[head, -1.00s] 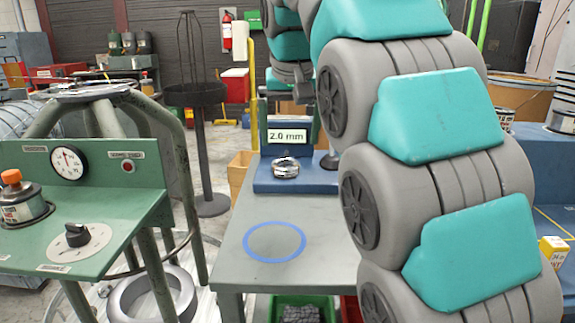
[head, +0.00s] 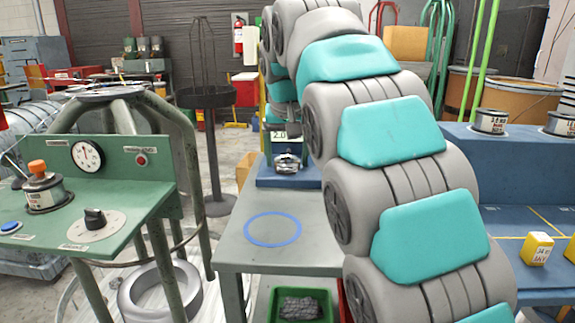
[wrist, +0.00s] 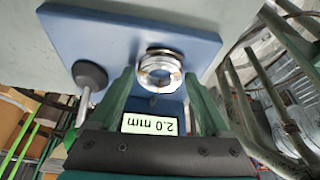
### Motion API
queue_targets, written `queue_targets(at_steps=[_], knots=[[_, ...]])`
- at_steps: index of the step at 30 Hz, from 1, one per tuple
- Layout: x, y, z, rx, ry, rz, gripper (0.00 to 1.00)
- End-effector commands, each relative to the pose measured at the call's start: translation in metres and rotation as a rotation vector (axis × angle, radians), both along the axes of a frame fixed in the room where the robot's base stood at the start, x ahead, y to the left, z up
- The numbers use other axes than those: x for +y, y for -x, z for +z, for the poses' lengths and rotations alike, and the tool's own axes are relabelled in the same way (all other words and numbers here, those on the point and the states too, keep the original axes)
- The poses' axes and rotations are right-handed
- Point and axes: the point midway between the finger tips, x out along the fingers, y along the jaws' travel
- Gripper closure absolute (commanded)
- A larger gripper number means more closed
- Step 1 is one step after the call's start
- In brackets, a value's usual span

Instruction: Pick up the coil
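The coil (head: 288,163) is a small shiny silver ring-shaped thing on the blue base (head: 265,182) of the gauge, at the back of the grey table. It also shows in the wrist view (wrist: 160,70). The gauge display (wrist: 149,125) reads 2.0 mm, upside down in the wrist view. My gripper (wrist: 161,84) is open, with one green finger on each side of the picture and the coil between and just beyond the tips. Nothing is in its grasp. In the head view my arm hides much of the right, and gripper contact with the coil cannot be told.
A dark round knob on a stem (wrist: 90,75) stands beside the coil on the blue base. A flat blue ring mark (head: 247,230) lies on the grey table (head: 232,256). A green control panel (head: 125,212) stands at left. A green bin (head: 328,296) sits below the table.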

Motion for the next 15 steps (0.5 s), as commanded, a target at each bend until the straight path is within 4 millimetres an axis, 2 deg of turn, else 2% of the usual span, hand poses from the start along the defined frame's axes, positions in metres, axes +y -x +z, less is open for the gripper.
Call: queue_targets(at_steps=[2, 15], knots=[[-0.0001, 0.0, 0.0, 0.0, 0.0, 0.0, 0.29], [-0.0001, 0.0, -0.0002, 0.001, 0.0, 0.0, 0.79]])
